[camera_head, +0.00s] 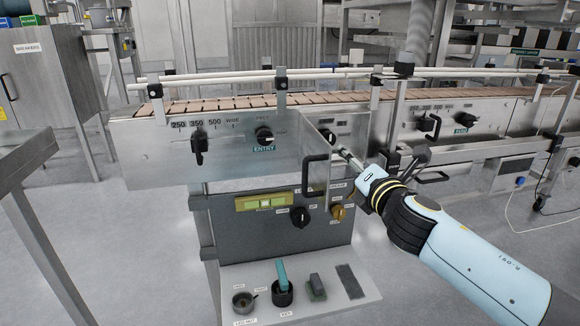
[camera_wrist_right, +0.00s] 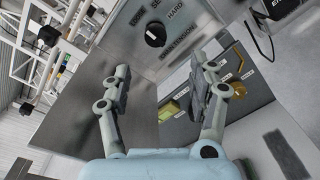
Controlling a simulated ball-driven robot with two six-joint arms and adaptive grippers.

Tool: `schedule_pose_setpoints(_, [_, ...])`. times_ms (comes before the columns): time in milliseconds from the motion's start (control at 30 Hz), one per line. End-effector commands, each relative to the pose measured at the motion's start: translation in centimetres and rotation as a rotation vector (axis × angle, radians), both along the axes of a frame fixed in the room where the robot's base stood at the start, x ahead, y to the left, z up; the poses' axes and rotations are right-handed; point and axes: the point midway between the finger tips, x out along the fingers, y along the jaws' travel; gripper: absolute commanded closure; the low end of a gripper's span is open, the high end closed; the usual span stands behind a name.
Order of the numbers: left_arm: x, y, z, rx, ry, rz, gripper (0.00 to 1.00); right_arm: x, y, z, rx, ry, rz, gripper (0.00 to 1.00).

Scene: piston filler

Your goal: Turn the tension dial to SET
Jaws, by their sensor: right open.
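The tension dial (camera_wrist_right: 155,35) is a round black knob with a white mark, on a metal panel in the right wrist view. The words LOOSE, SET and HARD are printed around it, with a TENSION label below. I cannot tell exactly which word the mark points at. In the head view a dark knob that looks like it (camera_head: 328,136) sits just left of my right gripper (camera_head: 345,155), beside an opened metal door. My right gripper also shows in the wrist view (camera_wrist_right: 166,70), open and empty, its fingers spread short of the dial. My left gripper is not in view.
The metal door (camera_head: 318,150) with a black handle stands out from the panel near my right gripper. An ENTRY knob (camera_head: 264,135) and a black lever (camera_head: 198,145) sit further left. Below are a control box (camera_head: 270,225) and a tray shelf (camera_head: 345,308). A conveyor runs behind.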

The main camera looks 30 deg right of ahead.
Motion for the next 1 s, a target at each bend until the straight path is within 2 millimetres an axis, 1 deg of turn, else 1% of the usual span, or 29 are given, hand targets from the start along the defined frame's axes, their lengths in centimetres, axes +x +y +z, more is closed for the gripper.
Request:
schedule_pose_setpoints(33, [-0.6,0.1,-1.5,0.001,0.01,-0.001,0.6,0.4,0.0,-0.6,-0.01,-0.017,0.007,0.4])
schedule_pose_setpoints(100, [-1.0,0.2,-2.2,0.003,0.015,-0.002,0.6,0.8,-0.1,-0.5,-0.016,-0.031,0.009,0.4])
schedule_pose_setpoints(200, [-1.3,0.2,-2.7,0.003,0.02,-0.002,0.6,1.2,-0.2,-0.7,-0.019,-0.037,0.009,0.4])
schedule_pose_setpoints(267, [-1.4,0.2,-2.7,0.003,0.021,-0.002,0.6,1.6,-0.3,-0.5,-0.018,-0.041,0.01,0.4])
schedule_pose_setpoints(367, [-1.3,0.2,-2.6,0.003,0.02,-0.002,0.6,2.7,-0.6,-0.3,-0.017,-0.042,0.009,0.4])
schedule_pose_setpoints(467, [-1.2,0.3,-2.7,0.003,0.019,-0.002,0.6,4.5,-1.0,-0.3,-0.016,-0.043,0.007,0.4])
schedule_pose_setpoints(600, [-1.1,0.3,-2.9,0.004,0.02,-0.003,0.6,7.3,-1.7,-0.4,-0.014,-0.042,0.008,0.4])
schedule_pose_setpoints(700, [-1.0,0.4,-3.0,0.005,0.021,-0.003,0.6,9.1,-2.1,-0.4,-0.014,-0.042,0.008,0.4])
schedule_pose_setpoints(800, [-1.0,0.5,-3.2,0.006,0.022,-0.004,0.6,10.5,-2.4,-0.6,-0.015,-0.039,0.008,0.4])
schedule_pose_setpoints(900, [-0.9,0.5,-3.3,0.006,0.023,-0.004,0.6,11.3,-2.6,-0.6,-0.013,-0.039,0.008,0.4])
schedule_pose_setpoints(1000, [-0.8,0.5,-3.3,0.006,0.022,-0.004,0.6,11.8,-2.7,-0.5,-0.014,-0.04,0.009,0.4])
